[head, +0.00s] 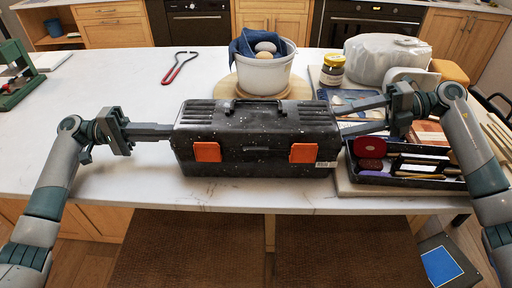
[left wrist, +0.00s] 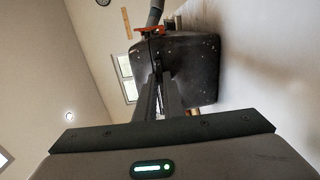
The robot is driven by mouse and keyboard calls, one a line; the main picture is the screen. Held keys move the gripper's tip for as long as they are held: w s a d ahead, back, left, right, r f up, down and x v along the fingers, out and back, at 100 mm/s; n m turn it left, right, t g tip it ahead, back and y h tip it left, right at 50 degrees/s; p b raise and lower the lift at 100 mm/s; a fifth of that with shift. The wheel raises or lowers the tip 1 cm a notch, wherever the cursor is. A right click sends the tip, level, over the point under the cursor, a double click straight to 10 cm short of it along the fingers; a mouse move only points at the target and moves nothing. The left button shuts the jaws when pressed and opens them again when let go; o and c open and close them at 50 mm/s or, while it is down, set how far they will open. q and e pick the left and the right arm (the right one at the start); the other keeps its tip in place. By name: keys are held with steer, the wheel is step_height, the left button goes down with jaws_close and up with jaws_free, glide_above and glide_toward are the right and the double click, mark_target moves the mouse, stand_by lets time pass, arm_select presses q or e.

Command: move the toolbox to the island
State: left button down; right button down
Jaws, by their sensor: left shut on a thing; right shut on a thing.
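The black, paint-speckled toolbox (head: 255,140) with two orange latches is at the front of the white island top (head: 120,150), its lid closed and its handle folded down. It is level; I cannot tell whether its base touches the top. My left gripper (head: 174,130) is shut on its left end. My right gripper (head: 344,121) is shut on its right end. In the left wrist view the toolbox (left wrist: 195,70) is at the fingertips of my left gripper (left wrist: 158,88). The exact contact at both ends is hidden.
Behind the toolbox stands a white bucket (head: 265,73) on a round wooden board (head: 225,88). An open tool tray (head: 400,181) lies close to its right. A wrapped clay block (head: 385,58) and a jar (head: 333,69) are behind. Red-handled tongs (head: 178,70) lie back left. The left top is mostly clear.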

steer(key=shift+d, duration=0.1)
stand_by(0.3)
step_height(320, 180, up, 5)
steer(key=p, duration=0.5)
steer(key=shift+w+f, duration=0.1)
stand_by(1.0)
